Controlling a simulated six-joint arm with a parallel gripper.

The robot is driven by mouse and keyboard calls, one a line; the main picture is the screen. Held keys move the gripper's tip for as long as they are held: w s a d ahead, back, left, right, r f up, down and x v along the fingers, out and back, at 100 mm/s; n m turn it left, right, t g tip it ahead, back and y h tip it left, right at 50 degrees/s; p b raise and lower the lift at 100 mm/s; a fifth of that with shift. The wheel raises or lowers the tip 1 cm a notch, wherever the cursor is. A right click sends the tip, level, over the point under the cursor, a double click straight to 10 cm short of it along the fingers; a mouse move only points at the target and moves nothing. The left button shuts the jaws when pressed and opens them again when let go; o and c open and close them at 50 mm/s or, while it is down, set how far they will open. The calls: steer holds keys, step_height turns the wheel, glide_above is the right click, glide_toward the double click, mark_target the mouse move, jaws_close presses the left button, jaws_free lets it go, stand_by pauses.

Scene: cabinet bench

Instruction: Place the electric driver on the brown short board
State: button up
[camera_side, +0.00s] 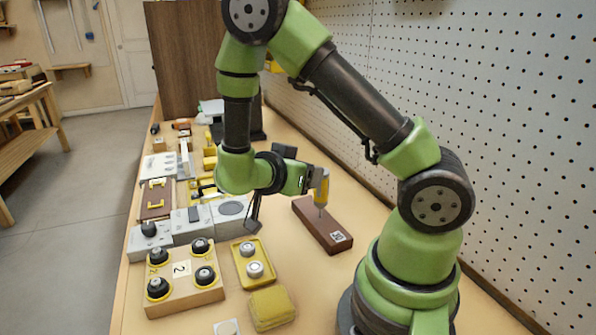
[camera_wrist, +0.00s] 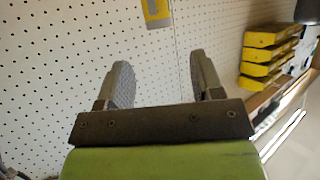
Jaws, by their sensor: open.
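The brown short board (camera_side: 308,216) lies on the bench at centre in the side view, with a white tag on its near end. The electric driver (camera_side: 321,189), yellow with a grey lower end, is upright over the board. Its lower end appears to meet the board's top. In the wrist view my gripper (camera_wrist: 160,66) has its two grey fingers apart, with nothing between them and the pegboard behind. Neither driver nor board is clearly visible there. In the side view my wrist is left of the driver; the fingers are hard to make out.
A wooden block with black knobs (camera_side: 184,271), a yellow tray with round parts (camera_side: 241,256) and a yellow block (camera_side: 272,307) stand at front left. Grey boxes (camera_side: 192,223) are behind them. The pegboard wall (camera_side: 500,130) bounds the right. Yellow bins (camera_wrist: 262,55) show in the wrist view.

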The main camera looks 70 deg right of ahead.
steer(key=w+a+r+n+t+y, duration=0.3)
steer(key=w+a+r+t+y, duration=0.35)
steer(key=w+t, duration=0.3)
steer(key=a+r+n+t+y, duration=0.4)
steer(key=a+r+y, duration=0.2)
steer(key=s+a+r+n+g+y, duration=0.1)
steer(key=s+n, duration=0.3)
steer(key=s, duration=0.4)
steer(key=s+a+r+n+g+y, duration=0.1)
steer(key=s+a+n+g+y, duration=0.1)
steer(key=s+n, duration=0.3)
steer(key=s, duration=0.3)
steer(key=shift+s+r+g, duration=0.15)
steer(key=shift+s+g, duration=0.05)
steer(key=shift+g, duration=0.15)
steer(key=shift+a, duration=0.1)
